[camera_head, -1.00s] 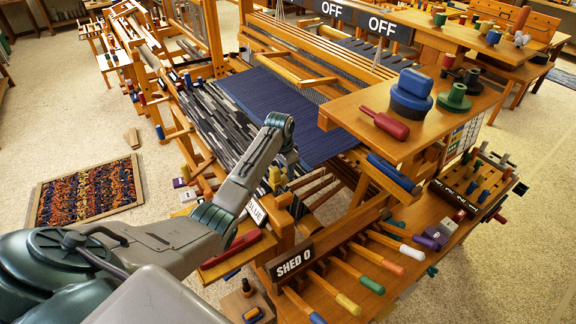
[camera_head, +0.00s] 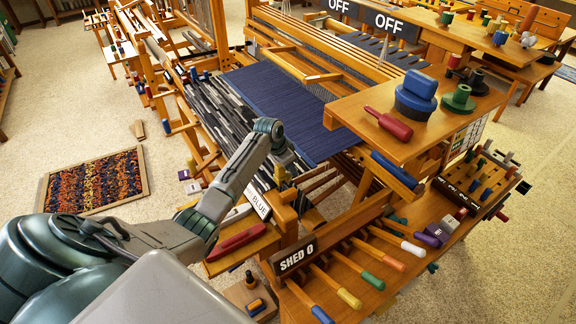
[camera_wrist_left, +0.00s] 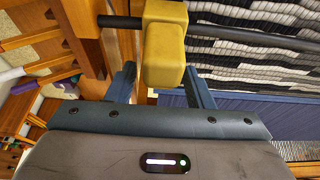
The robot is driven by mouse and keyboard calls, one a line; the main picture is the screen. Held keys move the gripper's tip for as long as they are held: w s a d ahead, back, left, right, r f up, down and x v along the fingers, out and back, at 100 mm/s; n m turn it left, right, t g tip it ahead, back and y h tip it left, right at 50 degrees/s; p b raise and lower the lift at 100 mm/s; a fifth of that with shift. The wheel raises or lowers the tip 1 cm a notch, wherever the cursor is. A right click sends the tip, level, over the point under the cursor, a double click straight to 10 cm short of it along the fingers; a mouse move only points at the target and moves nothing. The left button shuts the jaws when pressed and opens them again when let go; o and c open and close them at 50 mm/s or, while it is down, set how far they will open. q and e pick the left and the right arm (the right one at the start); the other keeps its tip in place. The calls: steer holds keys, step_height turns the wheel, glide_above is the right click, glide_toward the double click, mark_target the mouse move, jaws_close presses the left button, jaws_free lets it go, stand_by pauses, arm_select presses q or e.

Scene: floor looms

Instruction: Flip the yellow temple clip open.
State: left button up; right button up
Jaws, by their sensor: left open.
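The yellow temple clip (camera_wrist_left: 163,45) is a blocky yellow piece on a dark rod in the left wrist view. In the head view a small yellow piece (camera_head: 279,175) shows just below my left wrist, by the loom's striped cloth. My left gripper (camera_wrist_left: 161,78) is open, with one finger on each side of the clip's lower end. Gaps show between the clip and both fingers, and I see no grip on it. In the head view the left gripper (camera_head: 286,160) is small and partly hidden by its own wrist. My right gripper is not in view.
The striped cloth (camera_head: 213,115) and blue cloth (camera_head: 285,110) lie on the loom beside the clip. A shelf (camera_head: 352,112) with spools stands to the right.

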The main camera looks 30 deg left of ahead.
arm_select(q)
steer(key=shift+r, duration=0.1)
steer(key=shift+s+a+r, duration=0.1)
steer(key=shift+r, duration=0.2)
steer(key=b+v, duration=0.3)
steer(key=v, duration=0.5)
steer(key=shift+s+r, duration=0.2)
steer(key=shift+r, duration=0.15)
steer(key=shift+s+r+b, duration=0.2)
steer(key=shift+r+b, duration=0.1)
steer(key=shift+r, duration=0.3)
